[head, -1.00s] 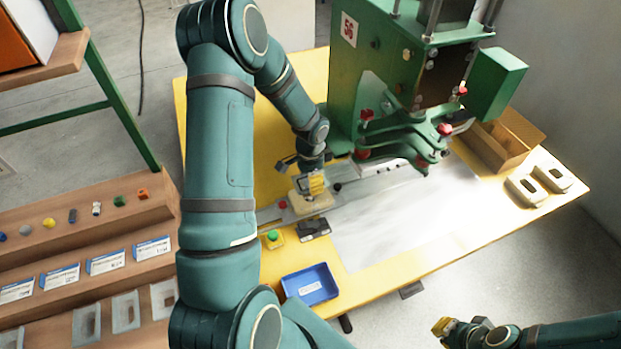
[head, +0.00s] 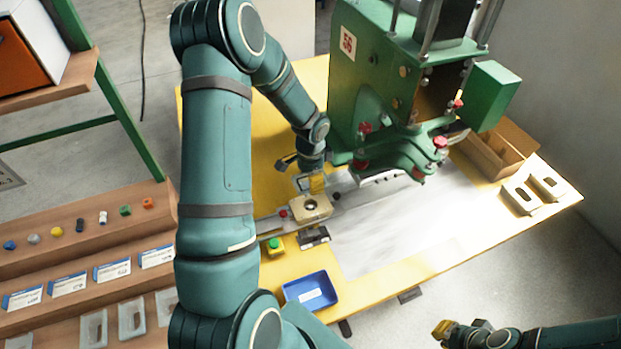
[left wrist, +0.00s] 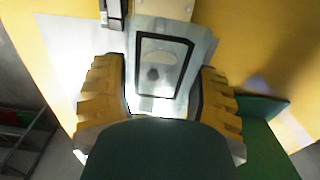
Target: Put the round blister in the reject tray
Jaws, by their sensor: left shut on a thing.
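My left gripper (head: 316,185) is just behind the beige nest block (head: 325,208) on the slide of the press. In the left wrist view its yellow fingers (left wrist: 160,100) are shut on a clear, flat piece with a dark outline (left wrist: 163,64), which looks like the round blister. A rounded line and a dark spot show within it. The blue tray (head: 310,290), likely the reject tray, lies at the table's front edge. My right gripper (head: 446,329) is low at the right, away from the table; its opening is unclear.
The green press (head: 385,90) stands behind the nest. A green button box (head: 275,245) and a dark device (head: 313,237) lie between nest and tray. A cardboard box (head: 500,150) and two slotted pieces (head: 519,198) are at right. A stepped rack (head: 90,235) fills the left.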

